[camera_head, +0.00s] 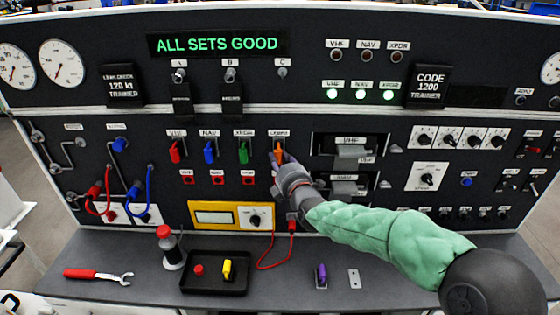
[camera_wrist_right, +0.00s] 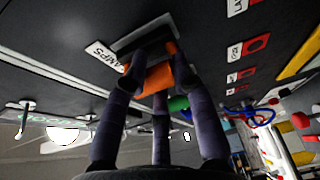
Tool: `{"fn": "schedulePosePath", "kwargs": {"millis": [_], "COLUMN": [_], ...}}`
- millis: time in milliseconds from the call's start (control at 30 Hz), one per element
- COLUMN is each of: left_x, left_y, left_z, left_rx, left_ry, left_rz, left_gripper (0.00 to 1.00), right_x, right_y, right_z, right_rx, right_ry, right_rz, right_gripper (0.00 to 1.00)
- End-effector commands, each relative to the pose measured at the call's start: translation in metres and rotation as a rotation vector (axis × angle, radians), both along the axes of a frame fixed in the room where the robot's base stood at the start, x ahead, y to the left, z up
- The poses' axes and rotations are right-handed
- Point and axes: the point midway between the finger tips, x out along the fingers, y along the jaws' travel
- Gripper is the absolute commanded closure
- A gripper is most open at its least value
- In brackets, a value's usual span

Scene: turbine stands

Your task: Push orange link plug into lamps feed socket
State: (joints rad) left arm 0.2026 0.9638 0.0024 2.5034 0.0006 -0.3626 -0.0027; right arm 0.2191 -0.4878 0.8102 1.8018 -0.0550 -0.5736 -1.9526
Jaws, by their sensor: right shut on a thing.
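The orange link plug (camera_head: 278,149) is at the lamps feed socket (camera_head: 277,138), fourth in the row. My right gripper (camera_head: 282,158) is shut on it, with the arm reaching in from the right. In the right wrist view, the orange plug (camera_wrist_right: 157,79) sits between the dark fingers of my right gripper (camera_wrist_right: 155,70). Its far end is against or just at the dark socket block (camera_wrist_right: 143,34), beside the LAMPS label (camera_wrist_right: 103,56). How deep it sits cannot be told. My left gripper is not in view.
Red (camera_head: 175,151), blue (camera_head: 209,152) and green (camera_head: 243,151) plugs stand in the neighbouring sockets to the left. A yellow-framed meter (camera_head: 230,215) and a red lead (camera_head: 273,250) lie below. A black tray (camera_head: 214,287) and a wrench (camera_head: 97,275) rest on the shelf.

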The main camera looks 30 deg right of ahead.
Motion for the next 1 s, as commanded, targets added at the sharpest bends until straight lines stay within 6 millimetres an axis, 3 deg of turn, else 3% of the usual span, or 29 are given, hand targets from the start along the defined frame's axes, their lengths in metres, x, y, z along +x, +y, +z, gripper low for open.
{"fn": "schedulePosePath", "kwargs": {"millis": [33,100,500,567,1000], "left_x": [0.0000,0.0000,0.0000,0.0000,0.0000], "left_y": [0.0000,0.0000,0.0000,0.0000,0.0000], "left_z": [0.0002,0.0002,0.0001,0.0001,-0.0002], "left_rx": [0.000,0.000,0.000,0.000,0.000], "left_ry": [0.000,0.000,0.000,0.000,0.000], "left_rz": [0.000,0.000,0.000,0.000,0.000], "left_gripper": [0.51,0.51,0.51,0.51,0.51], "right_x": [0.0010,0.0010,0.0006,0.0006,-0.0055], "right_y": [-0.0045,-0.0045,-0.0022,-0.0020,-0.0005], "right_z": [0.0084,0.0086,0.0049,0.0042,0.0036], "right_rx": [-0.002,-0.002,-0.001,-0.001,0.000], "right_ry": [-0.017,-0.017,-0.009,-0.008,-0.006], "right_rz": [-0.009,-0.009,-0.004,-0.004,-0.004], "right_gripper": [0.65,0.46,0.46,0.39,0.39]}}
